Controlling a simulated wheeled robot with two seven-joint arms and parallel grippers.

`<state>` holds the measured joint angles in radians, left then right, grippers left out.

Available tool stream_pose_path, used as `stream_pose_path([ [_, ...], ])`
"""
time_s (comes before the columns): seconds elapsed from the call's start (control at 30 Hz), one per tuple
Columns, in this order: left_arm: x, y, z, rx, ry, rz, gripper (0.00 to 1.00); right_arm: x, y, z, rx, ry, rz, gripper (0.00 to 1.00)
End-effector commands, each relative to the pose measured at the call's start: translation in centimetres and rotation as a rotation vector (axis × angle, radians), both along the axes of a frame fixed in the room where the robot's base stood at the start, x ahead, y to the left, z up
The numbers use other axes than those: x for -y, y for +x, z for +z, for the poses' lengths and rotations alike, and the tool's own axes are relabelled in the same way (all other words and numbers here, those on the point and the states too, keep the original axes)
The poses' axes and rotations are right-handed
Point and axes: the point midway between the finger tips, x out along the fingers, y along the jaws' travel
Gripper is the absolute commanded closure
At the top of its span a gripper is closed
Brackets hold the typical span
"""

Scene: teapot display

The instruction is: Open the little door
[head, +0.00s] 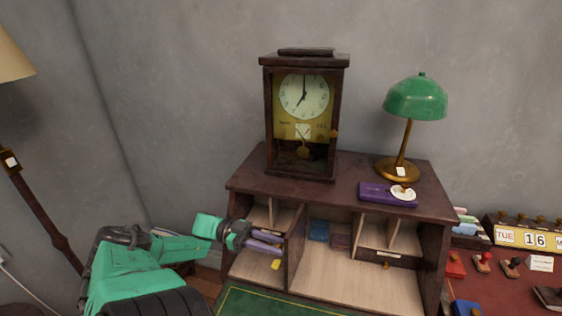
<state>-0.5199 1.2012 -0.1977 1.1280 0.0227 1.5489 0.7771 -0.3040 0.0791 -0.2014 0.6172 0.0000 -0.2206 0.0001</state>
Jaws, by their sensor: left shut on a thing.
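A dark wooden desk cabinet (340,194) stands at centre with open compartments below its top. On its left side a dark upright panel (295,250), which looks like the little door standing edge-on, borders the left compartment. My left gripper (282,242) reaches in from the left, its purplish fingers in front of this compartment. It is shut, with its fingertips at the panel. The exact grip point, perhaps a knob, is hidden by the fingers. My right gripper is not in view.
A clock (303,125) stands on the cabinet top, with a green lamp (413,105) and purple box (375,193) to its right. Stamps (482,262) and a calendar (520,238) crowd the right side. A green desk mat (265,303) lies in front.

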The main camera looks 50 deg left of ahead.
Motion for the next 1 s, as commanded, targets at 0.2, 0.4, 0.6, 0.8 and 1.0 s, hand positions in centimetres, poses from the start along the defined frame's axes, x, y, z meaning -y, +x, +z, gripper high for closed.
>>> stream_pose_path([
  [0.2, 0.2, -0.1, 0.2, 0.004, -0.011, -0.015, 1.0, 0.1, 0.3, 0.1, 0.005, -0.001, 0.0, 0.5],
  [0.4, 0.2, -0.1, 0.2, 0.005, -0.01, -0.015, 0.45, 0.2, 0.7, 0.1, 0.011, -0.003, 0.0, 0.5],
  [0.6, 0.1, -0.1, 0.1, 0.004, -0.008, -0.012, 0.45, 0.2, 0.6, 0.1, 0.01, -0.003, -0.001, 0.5],
  [0.8, 0.1, -0.1, 1.1, 0.002, -0.008, -0.011, 0.45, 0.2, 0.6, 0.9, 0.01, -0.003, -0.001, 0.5],
  [1.0, 0.2, -0.3, 5.3, 0.003, -0.007, -0.011, 0.45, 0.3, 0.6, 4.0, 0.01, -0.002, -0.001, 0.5],
])
